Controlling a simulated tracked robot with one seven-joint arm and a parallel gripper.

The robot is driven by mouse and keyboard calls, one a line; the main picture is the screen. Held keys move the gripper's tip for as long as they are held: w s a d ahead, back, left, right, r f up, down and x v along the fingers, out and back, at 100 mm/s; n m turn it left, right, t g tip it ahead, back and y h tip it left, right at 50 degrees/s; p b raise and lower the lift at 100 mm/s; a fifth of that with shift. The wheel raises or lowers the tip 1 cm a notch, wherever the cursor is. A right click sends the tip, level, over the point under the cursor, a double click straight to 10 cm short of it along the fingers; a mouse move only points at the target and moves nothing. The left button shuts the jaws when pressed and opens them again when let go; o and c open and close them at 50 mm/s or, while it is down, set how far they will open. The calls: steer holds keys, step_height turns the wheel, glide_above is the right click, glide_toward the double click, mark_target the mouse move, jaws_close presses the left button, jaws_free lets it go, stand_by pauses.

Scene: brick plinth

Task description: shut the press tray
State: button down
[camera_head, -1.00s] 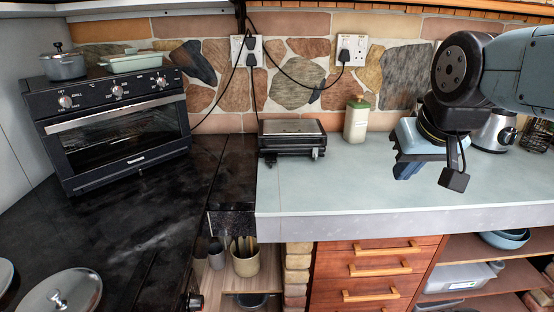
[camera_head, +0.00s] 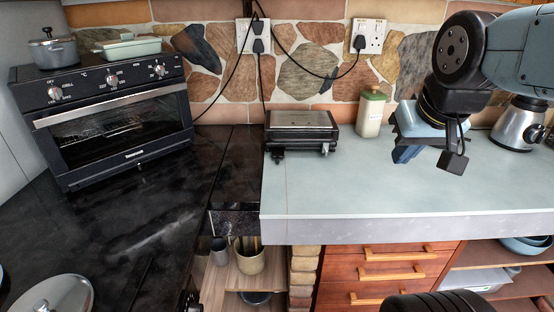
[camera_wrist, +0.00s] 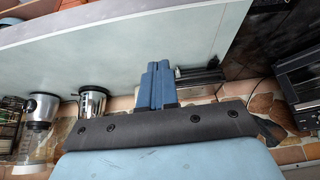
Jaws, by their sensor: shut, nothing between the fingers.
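The press (camera_head: 300,132), a low black appliance with a silver top, sits on the pale counter against the stone wall. Its lid looks down; small fittings show at its front, but I cannot make out the tray's position. The press also shows in the wrist view (camera_wrist: 202,78), partly behind my fingers. My gripper (camera_head: 404,154) is shut and empty, above the counter to the right of the press and apart from it. Its blue fingers lie together in the wrist view (camera_wrist: 157,68).
A pale green-lidded bottle (camera_head: 371,113) stands just right of the press. A silver kettle-like appliance (camera_head: 518,125) stands farther right. A black oven (camera_head: 115,125) is at left on the dark worktop (camera_head: 150,205). Cables hang from sockets (camera_head: 368,36) behind. The counter front (camera_head: 350,195) is clear.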

steer(key=w+a+f+m+t+y, duration=0.4)
steer(key=w+a+m, duration=0.4)
steer(key=w+a, duration=0.95)
steer(key=w+a+f+m+h, duration=0.1)
steer(key=f+m, duration=0.2)
steer(key=f, duration=0.1)
steer(key=w+a+f+m+h, duration=0.1)
steer(key=w+f+m+h, duration=0.1)
steer(key=f+m, duration=0.2)
steer(key=w+a+f+m+h, duration=0.1)
steer(key=w+f+m, duration=0.1)
steer(key=f, duration=0.3)
steer(key=shift+w+a+f+m, duration=0.1)
steer(key=shift+a+f+m, duration=0.2)
steer(key=shift+m, duration=0.4)
steer(key=x, duration=1)
steer(key=shift+w+d+f, duration=0.1)
steer(key=shift+d+f, duration=0.05)
steer(key=shift+d, duration=0.1)
steer(key=shift+w, duration=1.85)
